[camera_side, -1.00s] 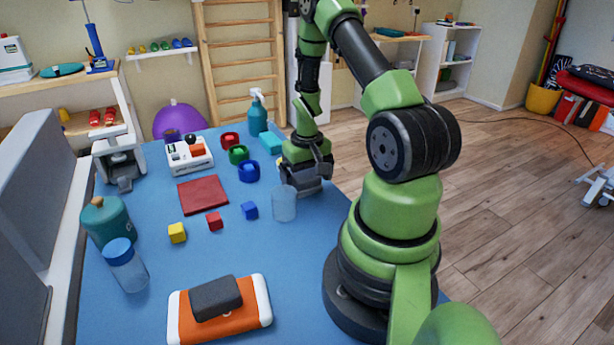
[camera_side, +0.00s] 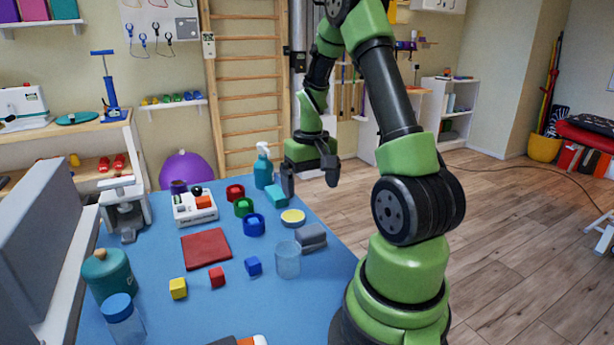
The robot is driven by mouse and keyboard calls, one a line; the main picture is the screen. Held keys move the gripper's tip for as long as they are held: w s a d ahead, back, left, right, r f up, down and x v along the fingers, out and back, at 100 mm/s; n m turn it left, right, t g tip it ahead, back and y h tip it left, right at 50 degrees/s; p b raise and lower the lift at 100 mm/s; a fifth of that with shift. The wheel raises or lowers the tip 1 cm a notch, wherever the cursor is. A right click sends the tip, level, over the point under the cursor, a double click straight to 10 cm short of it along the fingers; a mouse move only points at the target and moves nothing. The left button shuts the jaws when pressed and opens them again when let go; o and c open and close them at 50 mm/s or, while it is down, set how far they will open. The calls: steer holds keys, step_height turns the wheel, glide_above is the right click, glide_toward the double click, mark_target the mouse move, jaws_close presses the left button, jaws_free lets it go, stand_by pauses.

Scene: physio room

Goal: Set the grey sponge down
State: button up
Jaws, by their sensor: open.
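The grey sponge (camera_side: 311,238) lies on the blue table top near its right edge, just right of and behind a clear cup (camera_side: 287,262). My gripper (camera_side: 311,182) is above and slightly behind the sponge in the picture, clear of it. Its two dark fingers point down, spread apart, with nothing between them. The sponge's underside is hidden.
A yellow round lid (camera_side: 293,217) lies close behind the sponge. A red mat (camera_side: 205,250) and small cubes lie left.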

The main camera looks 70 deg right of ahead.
steer(key=w+a+r+n+t, duration=0.2)
steer(key=w+a+r+t, duration=0.1)
steer(key=a+r, duration=0.85)
steer(key=s+a+r+n+t+y, duration=0.1)
steer(key=s+a+r+t, duration=0.1)
steer(key=s+a, duration=0.2)
steer(key=s+a+r+n+t+y, duration=0.1)
steer(key=s+a+r+n+t, duration=0.1)
steer(key=a, duration=0.7)
steer(key=shift+s+a+r, duration=0.15)
steer(key=shift+s+r, duration=0.45)
steer(key=shift+s, duration=0.25)
